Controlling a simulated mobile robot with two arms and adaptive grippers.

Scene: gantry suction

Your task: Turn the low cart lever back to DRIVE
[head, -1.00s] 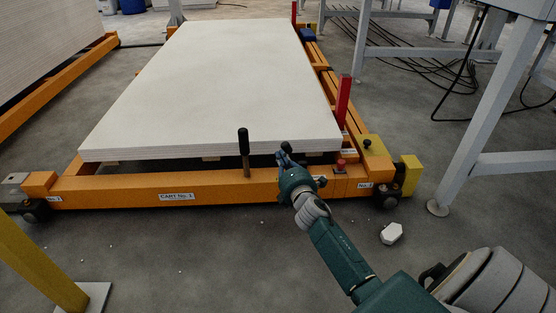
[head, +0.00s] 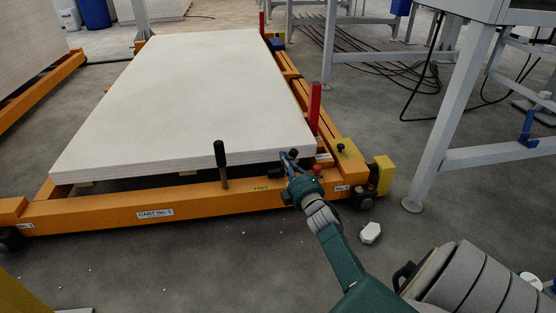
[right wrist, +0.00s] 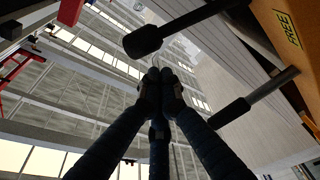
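The orange cart (head: 110,212), labelled CART No. 1, carries a pale board (head: 190,100). A tall lever (head: 220,155) with a black handle stands upright on its front beam. A yellow-green FREE label (head: 261,188) is on the beam to its right. A low black lever knob (head: 293,153) shows beside my right gripper (head: 286,158). In the right wrist view, my gripper's dark fingers (right wrist: 160,78) meet at the tips, with nothing seen between them. Two black-handled levers show there, one above the tips (right wrist: 143,42), one to the right (right wrist: 230,115). My left gripper is not in view.
A red post (head: 315,108) and a yellow block (head: 383,175) are at the cart's right side. A grey steel frame leg (head: 445,125) stands further right. A white piece (head: 371,232) lies on the floor. The floor before the cart is mostly clear.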

